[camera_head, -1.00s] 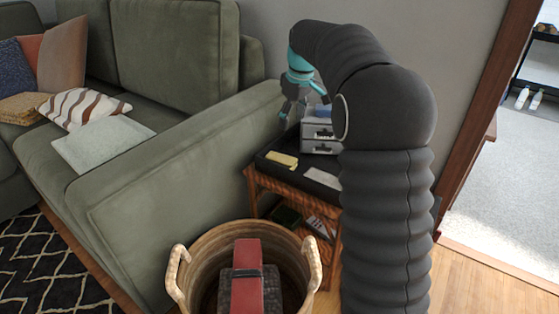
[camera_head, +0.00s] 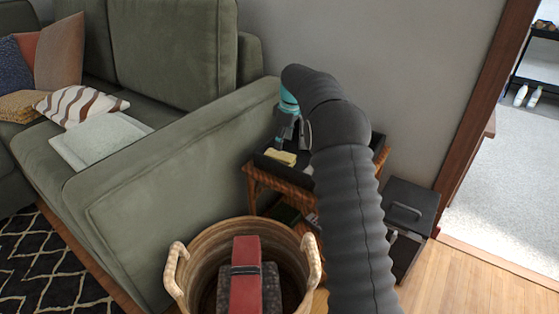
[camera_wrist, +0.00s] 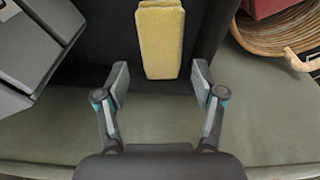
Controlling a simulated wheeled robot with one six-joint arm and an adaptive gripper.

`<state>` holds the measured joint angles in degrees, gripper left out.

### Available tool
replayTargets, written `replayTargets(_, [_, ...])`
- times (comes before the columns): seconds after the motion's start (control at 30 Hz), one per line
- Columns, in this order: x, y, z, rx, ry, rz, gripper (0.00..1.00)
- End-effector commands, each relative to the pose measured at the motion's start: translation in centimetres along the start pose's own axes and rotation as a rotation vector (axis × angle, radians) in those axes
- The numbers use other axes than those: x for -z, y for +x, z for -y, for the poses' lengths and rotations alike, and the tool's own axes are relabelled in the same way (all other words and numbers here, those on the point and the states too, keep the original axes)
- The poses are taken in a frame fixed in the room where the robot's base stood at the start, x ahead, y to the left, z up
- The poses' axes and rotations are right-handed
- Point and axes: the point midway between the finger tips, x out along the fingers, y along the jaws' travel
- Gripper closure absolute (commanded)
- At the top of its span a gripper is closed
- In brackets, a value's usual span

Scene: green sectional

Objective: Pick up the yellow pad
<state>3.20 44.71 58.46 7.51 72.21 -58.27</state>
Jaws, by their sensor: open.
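The yellow pad (camera_head: 281,157) lies flat on the black top of a small wooden side table (camera_head: 277,176) beside the sofa arm. In the wrist view the yellow pad (camera_wrist: 161,40) is a long block just beyond the fingertips, roughly centred between them. My gripper (camera_wrist: 160,82) is open and empty, its two fingers spread wider than the pad. In the head view my gripper (camera_head: 291,140) hangs pointing down, near the pad's far side. My arm hides the right part of the table top there.
A grey drawer box (camera_wrist: 30,45) stands to the left in the wrist view. A wicker basket (camera_head: 200,250) holding a red and dark object (camera_head: 246,275) stands before the table. The green sofa arm (camera_head: 170,185) borders the table. A dark box (camera_head: 410,207) stands to the right.

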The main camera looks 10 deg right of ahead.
Motion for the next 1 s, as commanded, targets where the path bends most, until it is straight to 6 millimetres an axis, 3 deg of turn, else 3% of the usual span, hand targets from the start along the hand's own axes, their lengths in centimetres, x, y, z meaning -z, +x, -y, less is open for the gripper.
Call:
replayTargets(0.1, [0.0, 1.4, 0.0, 0.001, 0.0, 0.001, 0.31])
replayTargets(0.37, [0.1, 2.6, 0.1, 0.0, 0.0, 0.0, 0.31])
replayTargets(0.7, [0.4, 6.8, 0.2, 0.0, 0.001, 0.0, 0.31])
replayTargets(0.93, [0.4, 7.0, 0.1, -0.001, 0.001, 0.0, 0.31])
replayTargets(0.97, [0.4, 7.0, 0.1, -0.001, 0.001, 0.0, 0.34])
replayTargets(1.0, [0.4, 7.0, 0.1, -0.001, 0.001, 0.0, 0.44])
